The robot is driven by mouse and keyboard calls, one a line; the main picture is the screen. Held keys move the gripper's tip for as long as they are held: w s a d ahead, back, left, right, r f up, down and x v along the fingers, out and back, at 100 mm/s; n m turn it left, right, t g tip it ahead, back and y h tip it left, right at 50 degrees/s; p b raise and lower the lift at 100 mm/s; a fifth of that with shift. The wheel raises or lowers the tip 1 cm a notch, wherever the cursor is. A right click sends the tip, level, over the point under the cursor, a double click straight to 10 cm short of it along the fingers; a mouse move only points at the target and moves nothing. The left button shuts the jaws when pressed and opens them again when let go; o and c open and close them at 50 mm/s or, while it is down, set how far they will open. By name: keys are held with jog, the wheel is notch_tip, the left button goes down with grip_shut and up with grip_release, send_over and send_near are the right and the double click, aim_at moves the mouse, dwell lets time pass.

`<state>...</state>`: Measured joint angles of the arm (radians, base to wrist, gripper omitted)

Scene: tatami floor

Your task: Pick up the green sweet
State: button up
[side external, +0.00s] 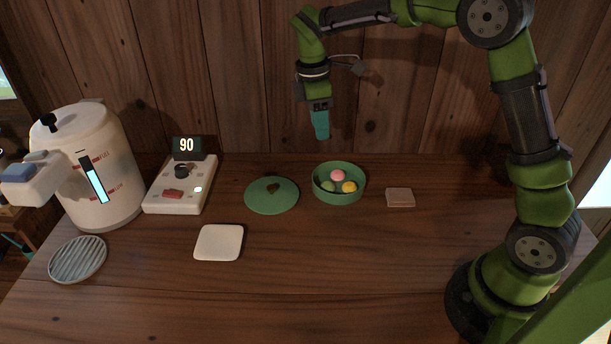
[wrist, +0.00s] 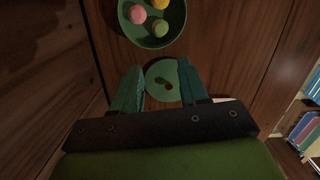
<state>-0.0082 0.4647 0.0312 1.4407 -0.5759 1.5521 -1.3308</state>
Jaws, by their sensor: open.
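The green sweet (side external: 328,186) lies in a round green bowl (side external: 340,198) with a pink sweet (side external: 337,175) and a yellow sweet (side external: 349,187). In the wrist view the green sweet (wrist: 161,28) sits in the lower right part of the bowl (wrist: 150,42), with the pink sweet (wrist: 138,16) to its left. My gripper (side external: 321,137) points down, empty, above and behind the bowl near the back wall. In the wrist view my gripper's teal fingers (wrist: 160,82) are spread apart, with the bowl beyond their tips.
A green lid (side external: 271,196) with a dark knob lies left of the bowl. A small tan square (side external: 400,197) lies to its right. A white square plate (side external: 218,243), a control box (side external: 180,190) reading 90, a white urn (side external: 98,165) and a round slatted grate (side external: 77,260) are farther left. The front table is clear.

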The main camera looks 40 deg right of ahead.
send_over(328, 184)
jog(key=a, duration=0.1)
jog(key=f, duration=1.1)
jog(key=shift+w, duration=0.3)
jog(key=shift+s+d+f, duration=0.1)
jog(key=shift+d+f, duration=0.05)
jog(key=shift+f, duration=0.85)
jog(key=shift+s+d+f, duration=0.1)
jog(key=shift+d+f, duration=0.05)
jog(key=shift+f, duration=0.8)
jog(key=shift+d+f, duration=0.15)
jog(key=shift+f, duration=0.85)
jog(key=c, duration=0.7)
jog(key=shift+r, duration=0.1)
